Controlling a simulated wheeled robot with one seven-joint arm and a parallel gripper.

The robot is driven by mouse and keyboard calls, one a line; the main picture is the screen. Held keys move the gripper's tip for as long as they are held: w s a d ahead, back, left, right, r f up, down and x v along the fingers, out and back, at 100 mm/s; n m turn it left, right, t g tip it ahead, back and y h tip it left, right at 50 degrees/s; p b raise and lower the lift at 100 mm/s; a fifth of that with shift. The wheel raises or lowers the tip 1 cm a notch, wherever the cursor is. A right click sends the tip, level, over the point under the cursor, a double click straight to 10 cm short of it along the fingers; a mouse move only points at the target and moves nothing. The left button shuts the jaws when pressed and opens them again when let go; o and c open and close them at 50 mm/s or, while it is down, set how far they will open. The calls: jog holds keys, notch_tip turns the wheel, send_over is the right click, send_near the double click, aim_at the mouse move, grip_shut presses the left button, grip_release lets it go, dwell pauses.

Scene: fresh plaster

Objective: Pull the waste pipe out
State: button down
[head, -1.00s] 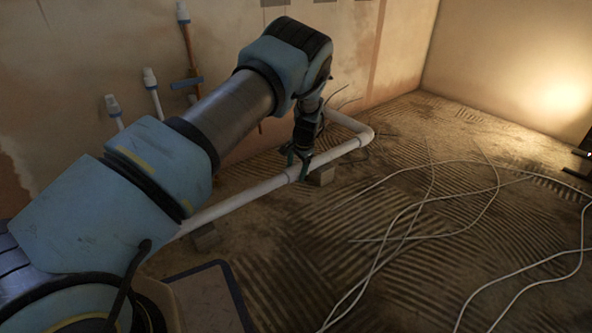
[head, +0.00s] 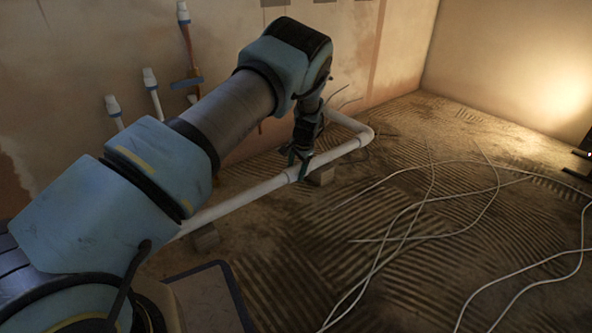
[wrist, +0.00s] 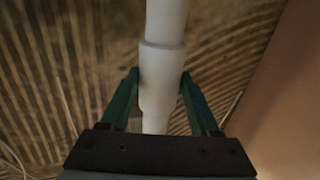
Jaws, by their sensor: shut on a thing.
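The white waste pipe (head: 248,193) runs low above the floor, along the wall. It has a thicker collar at my gripper and an elbow (head: 367,134) at its far end, where it turns back toward the wall. My gripper (head: 300,165) points down and is shut on the pipe near the collar. In the wrist view the pipe (wrist: 163,62) passes between the two green fingers (wrist: 160,85), one on each side at the collar's lower edge. My arm hides the pipe's near end.
Blocks (head: 322,176) sit under the pipe. Loose pale cables (head: 402,235) lie across the ridged floor on the right. Capped pipe stubs (head: 151,86) stand out by the left wall. A dark-edged tray or board (head: 229,290) lies at the front.

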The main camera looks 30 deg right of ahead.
aim_at(284, 175)
jog(key=a+p, duration=0.2)
jog(key=a, duration=0.1)
jog(key=a+p, duration=0.1)
jog(key=p, duration=0.1)
jog(key=shift+s+a+r, duration=0.15)
jog(key=shift+s+a, duration=0.15)
jog(key=shift+s, duration=0.05)
jog(key=shift+s+a+f, duration=0.1)
jog(key=shift+a+f, duration=0.15)
jog(key=shift+a, duration=0.1)
jog(key=c, duration=0.6)
grip_release()
jog(key=o, duration=0.5)
jog(key=shift+d+r, duration=0.1)
jog(key=shift+d, duration=0.05)
jog(key=shift+r, duration=0.25)
jog(key=p+v, duration=0.5)
jog(key=v, duration=0.5)
jog(key=shift+s+r, duration=0.1)
jog(key=shift+r, duration=0.05)
